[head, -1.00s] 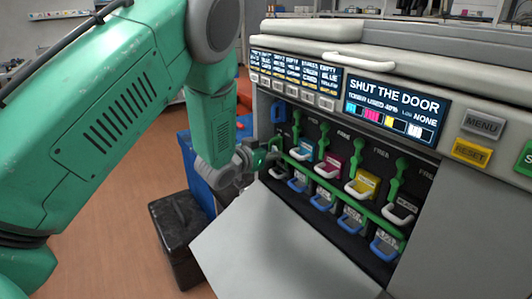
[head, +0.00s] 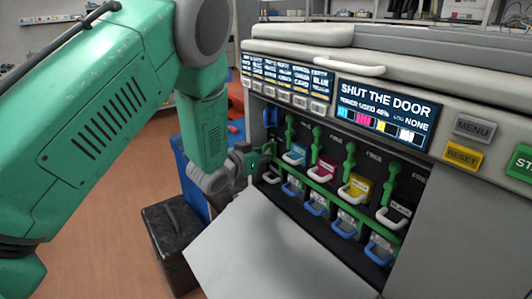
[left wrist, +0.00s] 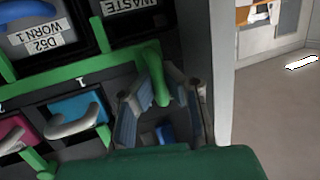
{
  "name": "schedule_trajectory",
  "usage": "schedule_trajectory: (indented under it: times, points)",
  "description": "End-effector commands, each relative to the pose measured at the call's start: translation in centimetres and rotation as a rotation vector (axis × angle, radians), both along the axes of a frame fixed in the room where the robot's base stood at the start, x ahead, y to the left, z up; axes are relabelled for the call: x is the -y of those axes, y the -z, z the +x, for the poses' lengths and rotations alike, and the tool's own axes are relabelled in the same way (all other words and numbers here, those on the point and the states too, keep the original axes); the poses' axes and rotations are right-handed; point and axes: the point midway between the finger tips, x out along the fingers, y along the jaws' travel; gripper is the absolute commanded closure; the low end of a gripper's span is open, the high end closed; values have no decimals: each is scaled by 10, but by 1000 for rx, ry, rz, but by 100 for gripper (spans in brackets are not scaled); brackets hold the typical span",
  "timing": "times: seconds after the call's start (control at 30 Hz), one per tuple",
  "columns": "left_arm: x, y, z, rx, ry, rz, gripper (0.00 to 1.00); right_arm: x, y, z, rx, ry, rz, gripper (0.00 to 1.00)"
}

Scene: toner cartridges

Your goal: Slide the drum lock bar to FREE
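The green lock bar (head: 322,191) runs across the open printer bay, between the upper row of toner cartridges and the lower row of drum units. In the left wrist view the bar (left wrist: 75,73) has a green handle (left wrist: 153,77) at its end. My left gripper (head: 264,159) is at the bar's left end in the head view. In the left wrist view its two fingers (left wrist: 160,108) stand apart, one on each side of the handle. A gap shows beside the handle; any contact is unclear. My right gripper is not in view.
The light grey front door (head: 268,250) is folded down below the bay. Green levers (head: 349,160) stand above the cartridges. The display (head: 384,112) reads "SHUT THE DOOR". A black box (head: 175,235) and a blue bin (head: 190,180) stand left of the printer.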

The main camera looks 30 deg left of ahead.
Motion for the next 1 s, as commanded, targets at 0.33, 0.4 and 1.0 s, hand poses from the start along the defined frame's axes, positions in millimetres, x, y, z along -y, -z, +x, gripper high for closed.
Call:
schedule_trajectory:
  times: [0.33,0.4,1.0]
  points:
    - [9,9,-8,-22,-4,1,100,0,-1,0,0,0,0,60]
    - [11,9,-9,-23,-4,1,100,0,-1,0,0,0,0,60]
    - [17,10,-11,-24,2,0,71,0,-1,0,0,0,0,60]
